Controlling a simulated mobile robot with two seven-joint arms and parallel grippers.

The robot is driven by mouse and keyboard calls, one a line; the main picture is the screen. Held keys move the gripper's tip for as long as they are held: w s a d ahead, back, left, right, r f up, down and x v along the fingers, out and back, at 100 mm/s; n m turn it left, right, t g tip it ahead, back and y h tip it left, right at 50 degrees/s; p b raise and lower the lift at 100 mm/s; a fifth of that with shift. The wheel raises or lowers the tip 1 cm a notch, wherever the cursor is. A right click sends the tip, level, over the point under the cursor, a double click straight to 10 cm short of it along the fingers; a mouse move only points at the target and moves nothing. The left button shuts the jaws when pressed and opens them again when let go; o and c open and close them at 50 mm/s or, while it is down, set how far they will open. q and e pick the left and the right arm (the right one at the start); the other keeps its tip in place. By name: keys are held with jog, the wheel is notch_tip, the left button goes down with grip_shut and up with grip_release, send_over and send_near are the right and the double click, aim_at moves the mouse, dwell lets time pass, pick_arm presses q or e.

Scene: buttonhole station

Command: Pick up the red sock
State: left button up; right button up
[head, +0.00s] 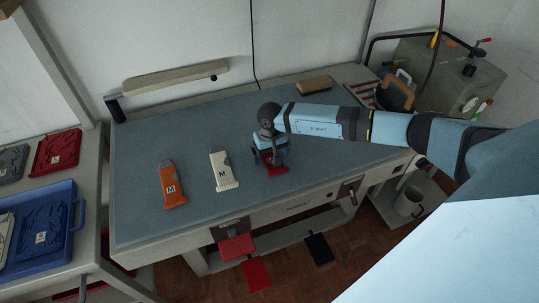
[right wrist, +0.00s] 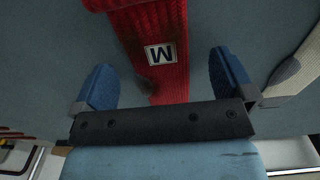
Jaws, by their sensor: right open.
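The red sock (head: 277,170) lies on the blue-grey work table, mostly hidden under my right gripper (head: 269,158) in the head view. In the right wrist view the red sock (right wrist: 150,45) is ribbed knit with a white "M" label. My right gripper (right wrist: 161,75) is open, with one blue finger on each side of the sock and bare table showing between the sock and each finger. I cannot tell how high the fingertips are above the table. My left gripper is in neither view.
A cream sock (head: 223,171) and an orange sock (head: 173,186) lie to the left on the table (head: 200,125). A brown block (head: 315,85) lies at the back. A red tray (head: 57,152) and a blue tray (head: 75,205) are on the left side table.

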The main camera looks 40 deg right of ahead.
jog(key=c, duration=0.9)
jog(key=shift+r, duration=0.1)
